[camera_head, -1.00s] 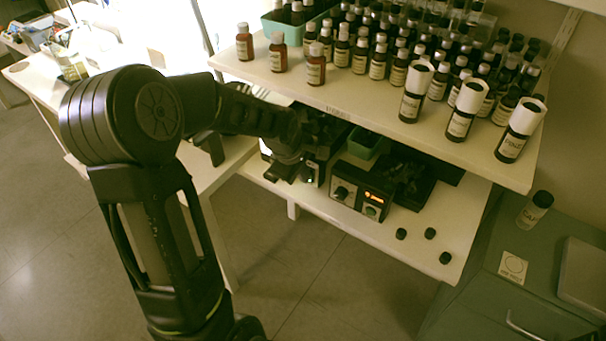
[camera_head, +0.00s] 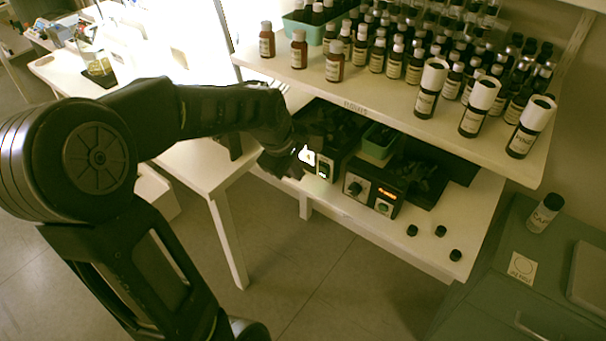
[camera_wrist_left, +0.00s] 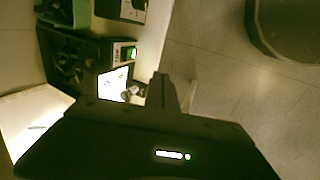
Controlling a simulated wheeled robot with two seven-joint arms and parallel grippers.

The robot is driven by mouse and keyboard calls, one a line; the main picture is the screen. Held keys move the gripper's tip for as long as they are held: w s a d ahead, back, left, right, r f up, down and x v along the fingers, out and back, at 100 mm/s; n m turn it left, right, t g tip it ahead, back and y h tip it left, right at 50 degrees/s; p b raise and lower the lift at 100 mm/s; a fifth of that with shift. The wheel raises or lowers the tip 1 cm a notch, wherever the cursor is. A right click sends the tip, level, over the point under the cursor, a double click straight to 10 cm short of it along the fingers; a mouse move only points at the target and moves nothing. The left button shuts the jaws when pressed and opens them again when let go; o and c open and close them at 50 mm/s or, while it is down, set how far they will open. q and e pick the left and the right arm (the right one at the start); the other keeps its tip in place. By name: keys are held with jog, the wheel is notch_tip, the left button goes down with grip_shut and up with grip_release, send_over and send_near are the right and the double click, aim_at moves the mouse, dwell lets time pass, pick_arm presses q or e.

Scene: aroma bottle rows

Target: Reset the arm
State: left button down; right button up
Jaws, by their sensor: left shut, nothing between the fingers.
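My left arm comes in from the left in the head view and reaches to the front edge of the lower shelf. My left gripper (camera_head: 282,166) is a dark shape at that edge, in front of the left black device (camera_head: 325,168). Its fingers are hard to make out in the head view. In the left wrist view the gripper (camera_wrist_left: 165,92) shows as one narrow dark finger shape, shut and empty, over the shelf edge and floor. My right gripper is not in view.
The upper shelf (camera_head: 395,97) overhangs the lower one and holds several bottles. A second device (camera_head: 372,190) and several black caps (camera_head: 440,231) are on the lower shelf (camera_head: 440,262). A lone bottle (camera_head: 545,212) stands on the grey cabinet (camera_head: 490,285). The floor in front is clear.

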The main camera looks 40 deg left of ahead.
pick_arm(q)
jog(key=shift+s+r, duration=0.25)
jog(key=shift+r, duration=0.05)
dwell(0.4)
jog(key=s+d+f+m+g+h+p, duration=0.25)
jog(key=d+f+m, duration=0.65)
jog(key=d+f, duration=1)
jog(key=s+d+f+m+g+h+p, duration=0.1)
jog(key=s+d+f+m+p, duration=0.1)
jog(key=s+d+f+m, duration=0.5)
jog(key=s+d+f, duration=0.2)
jog(key=s+d, duration=0.2)
jog(key=s, duration=0.2)
jog(key=shift+s+d+f+h, duration=0.2)
jog(key=shift+s+d+h, duration=0.1)
jog(key=shift+d+h, duration=0.05)
